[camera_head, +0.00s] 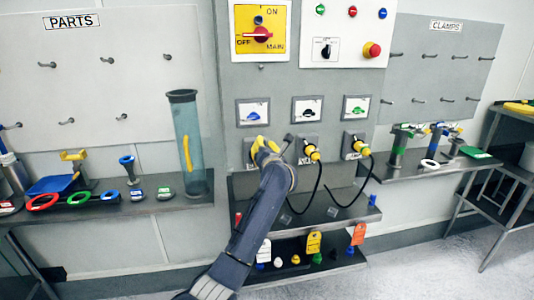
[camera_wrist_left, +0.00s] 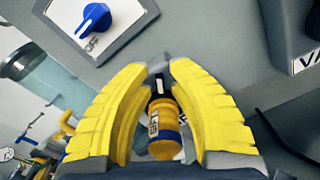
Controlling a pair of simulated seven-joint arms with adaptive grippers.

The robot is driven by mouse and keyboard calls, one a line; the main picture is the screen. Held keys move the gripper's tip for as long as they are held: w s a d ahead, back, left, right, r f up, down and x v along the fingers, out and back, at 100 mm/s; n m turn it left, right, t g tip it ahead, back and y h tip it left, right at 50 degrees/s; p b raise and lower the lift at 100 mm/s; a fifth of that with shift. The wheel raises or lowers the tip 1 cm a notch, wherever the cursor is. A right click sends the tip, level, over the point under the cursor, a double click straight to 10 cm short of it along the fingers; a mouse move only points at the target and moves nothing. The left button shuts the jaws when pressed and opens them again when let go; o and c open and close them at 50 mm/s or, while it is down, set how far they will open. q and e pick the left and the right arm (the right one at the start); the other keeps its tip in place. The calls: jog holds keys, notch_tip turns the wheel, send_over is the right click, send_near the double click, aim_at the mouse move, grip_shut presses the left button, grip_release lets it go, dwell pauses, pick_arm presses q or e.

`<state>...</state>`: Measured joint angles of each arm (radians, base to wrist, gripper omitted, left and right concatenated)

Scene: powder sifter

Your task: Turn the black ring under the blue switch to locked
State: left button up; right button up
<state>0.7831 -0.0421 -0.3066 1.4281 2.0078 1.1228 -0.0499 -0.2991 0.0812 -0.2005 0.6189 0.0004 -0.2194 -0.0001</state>
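The blue switch (camera_wrist_left: 94,20) sits on a framed white panel in the left wrist view; it also shows in the head view (camera_head: 253,114). My left gripper (camera_wrist_left: 158,68) has yellow fingers on both sides of a yellow plug (camera_wrist_left: 162,140) with a blue band. A narrow black part (camera_wrist_left: 158,86) shows between the fingertips at the plug's far end; I cannot tell if it is the ring or if the fingers touch it. In the head view the left gripper (camera_head: 264,147) covers the place under the blue switch. The ring's lock marking is not readable. My right gripper is out of view.
To the right, two yellow plugs (camera_head: 311,151) and (camera_head: 360,147) with hanging black cables sit under the other switches. A tall clear cylinder (camera_head: 188,145) stands on the left shelf. A lower shelf (camera_head: 330,212) runs below the sockets.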

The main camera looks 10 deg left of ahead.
pick_arm(q)
jog(key=v, duration=1.1)
jog(key=shift+s, duration=0.1)
